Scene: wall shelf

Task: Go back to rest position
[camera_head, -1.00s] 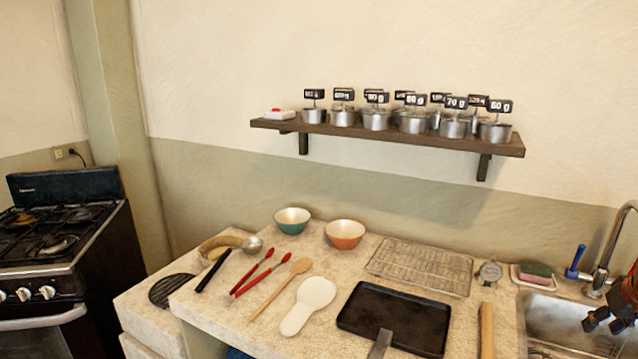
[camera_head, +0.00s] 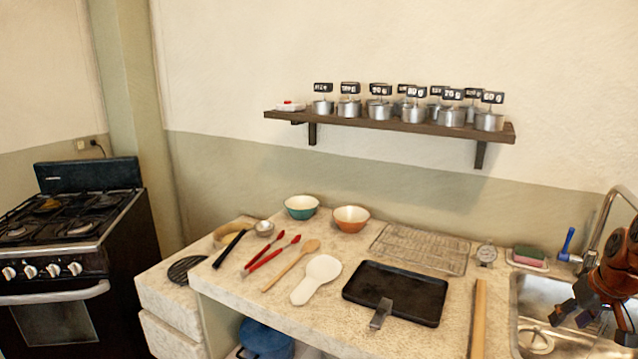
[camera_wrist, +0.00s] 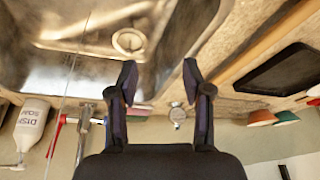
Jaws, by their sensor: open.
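My gripper (camera_head: 572,305) is at the right edge of the head view, above the sink. In the wrist view its two dark fingers (camera_wrist: 158,82) are apart with nothing between them. The wall shelf (camera_head: 390,123) holds several metal pots (camera_head: 414,113) with black weight tags, and a small white item with a red top (camera_head: 290,106) at its left end. My gripper is well to the right of the shelf and lower than it.
The counter carries a black tray (camera_head: 396,291), wire rack (camera_head: 420,248), teal bowl (camera_head: 301,207), orange bowl (camera_head: 351,218) and several utensils. The sink (camera_head: 532,318) and faucet (camera_head: 606,222) are at right, the stove (camera_head: 70,240) at left. A soap bottle (camera_wrist: 30,125) shows in the wrist view.

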